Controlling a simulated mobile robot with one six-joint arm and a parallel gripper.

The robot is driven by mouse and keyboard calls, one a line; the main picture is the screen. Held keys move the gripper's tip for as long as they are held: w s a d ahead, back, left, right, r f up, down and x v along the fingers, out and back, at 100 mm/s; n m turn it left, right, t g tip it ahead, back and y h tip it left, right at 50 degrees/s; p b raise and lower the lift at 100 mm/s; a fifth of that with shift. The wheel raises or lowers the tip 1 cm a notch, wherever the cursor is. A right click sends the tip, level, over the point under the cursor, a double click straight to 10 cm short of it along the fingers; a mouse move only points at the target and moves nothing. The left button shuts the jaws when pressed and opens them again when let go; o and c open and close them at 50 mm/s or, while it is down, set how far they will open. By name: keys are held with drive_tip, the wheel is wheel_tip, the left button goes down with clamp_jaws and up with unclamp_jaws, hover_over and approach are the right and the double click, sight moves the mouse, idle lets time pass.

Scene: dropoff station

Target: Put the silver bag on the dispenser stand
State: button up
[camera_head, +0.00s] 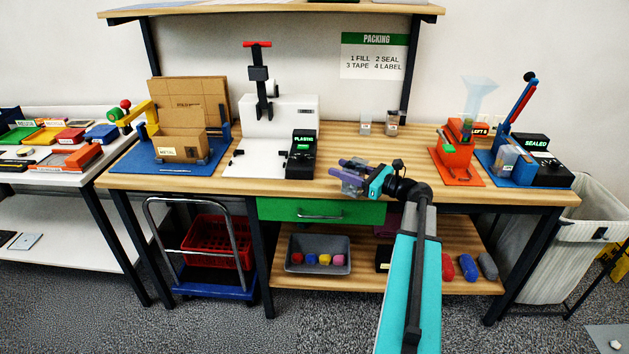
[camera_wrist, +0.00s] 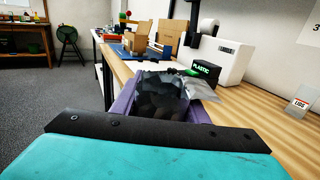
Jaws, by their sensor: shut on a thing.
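My gripper (camera_head: 352,178) is over the front edge of the workbench, its purple fingers shut on a grey, shiny thing that looks like the silver bag (camera_head: 351,188). In the wrist view a dark crumpled surface fills the space between the fingers, and a grey, bag-like part (camera_wrist: 202,88) sticks out at the right. I cannot tell whether it touches the bench. An orange stand (camera_head: 457,152) with a small black sign is on the bench to the right of my gripper; it may be the dispenser stand.
A blue-based sealing device (camera_head: 531,177) with a red lever stands beyond the orange stand. A white press (camera_head: 275,125) with a green-lit "PLASTIC" display is left of my gripper. Two small clear containers (camera_head: 391,124) stand at the back. The bench between my gripper and the orange stand is clear.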

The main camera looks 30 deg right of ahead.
drive_tip(key=s+d+r+m+h, duration=0.1)
drive_tip(key=s+d, duration=0.3)
drive_tip(key=d, duration=0.4)
drive_tip(key=s+d+r+m+t+h+p, duration=0.1)
drive_tip(key=s+d+r+h, duration=0.2)
drive_tip(key=d, duration=0.5)
drive_tip(key=s+d+r+m+h, duration=0.2)
drive_tip(key=s+d+r, duration=0.2)
drive_tip(key=s+d, duration=0.2)
drive_tip(key=d, duration=0.2)
drive_tip(key=shift+s+d+t+p, duration=0.3)
drive_tip(key=shift+s+d, duration=0.05)
drive_tip(key=shift+d, duration=0.05)
drive_tip(key=shift+r, duration=0.1)
